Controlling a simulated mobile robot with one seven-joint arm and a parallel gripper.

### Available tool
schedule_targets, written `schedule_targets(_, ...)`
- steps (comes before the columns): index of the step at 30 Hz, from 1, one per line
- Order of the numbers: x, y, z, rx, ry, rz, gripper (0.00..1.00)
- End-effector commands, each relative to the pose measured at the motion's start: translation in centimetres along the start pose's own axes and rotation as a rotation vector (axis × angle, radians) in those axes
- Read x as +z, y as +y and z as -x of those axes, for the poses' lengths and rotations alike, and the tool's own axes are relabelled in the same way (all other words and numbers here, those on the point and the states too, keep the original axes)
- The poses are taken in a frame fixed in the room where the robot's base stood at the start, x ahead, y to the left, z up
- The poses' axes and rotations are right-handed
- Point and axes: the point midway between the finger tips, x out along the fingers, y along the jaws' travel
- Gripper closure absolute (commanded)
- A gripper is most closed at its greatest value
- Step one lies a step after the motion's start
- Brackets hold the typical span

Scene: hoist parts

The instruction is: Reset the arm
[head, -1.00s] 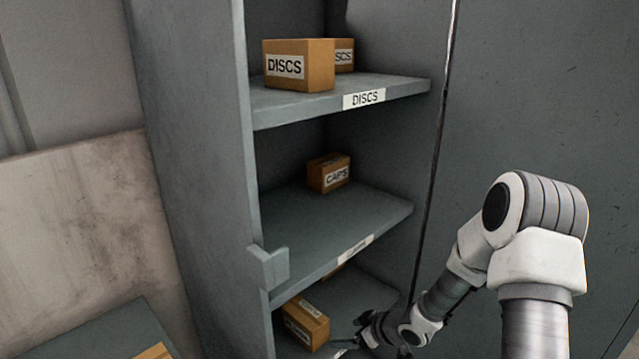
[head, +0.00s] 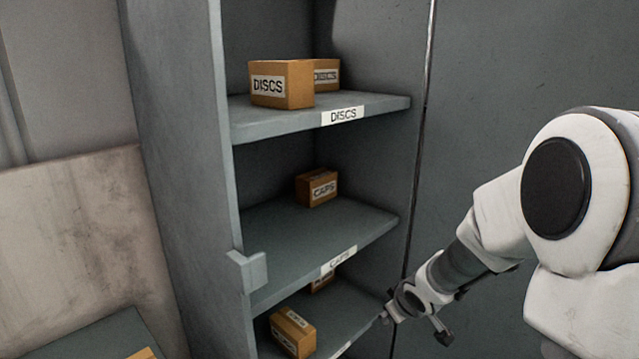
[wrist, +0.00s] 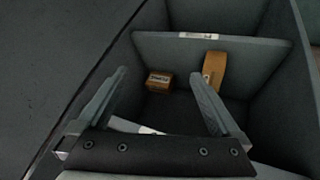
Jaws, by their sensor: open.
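My gripper (head: 384,316) is open and empty at the right front edge of the bottom shelf (head: 345,312), partly blurred by its small size in the head view. In the wrist view its two fingers (wrist: 158,75) stand apart with nothing held between them. Two cardboard boxes lie beyond the fingertips: a labelled one (wrist: 159,80) shows in the gap and a taller-looking one (wrist: 214,68) beside the right finger. In the head view the bottom shelf holds a front box (head: 292,331) and a partly hidden rear box (head: 322,281). My arm comes in from the right.
The grey cabinet has a middle shelf (head: 300,240) with a CAPS box (head: 317,187) and a top shelf (head: 300,119) with two DISCS boxes (head: 282,84). A bracket (head: 247,271) sticks out on the left upright. A grey panel (head: 510,90) stands at the right.

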Motion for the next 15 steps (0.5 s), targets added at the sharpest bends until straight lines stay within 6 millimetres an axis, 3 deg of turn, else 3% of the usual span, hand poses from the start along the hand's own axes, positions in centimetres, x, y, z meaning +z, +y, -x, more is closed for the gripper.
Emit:
schedule_targets(1,-0.3,0.7,2.1,0.038,-0.012,-0.017,0.00)
schedule_targets(7,0.5,1.9,9.3,0.138,-0.076,-0.125,0.00)
schedule_targets(15,3.0,0.2,18.4,0.175,-0.128,-0.302,0.00)
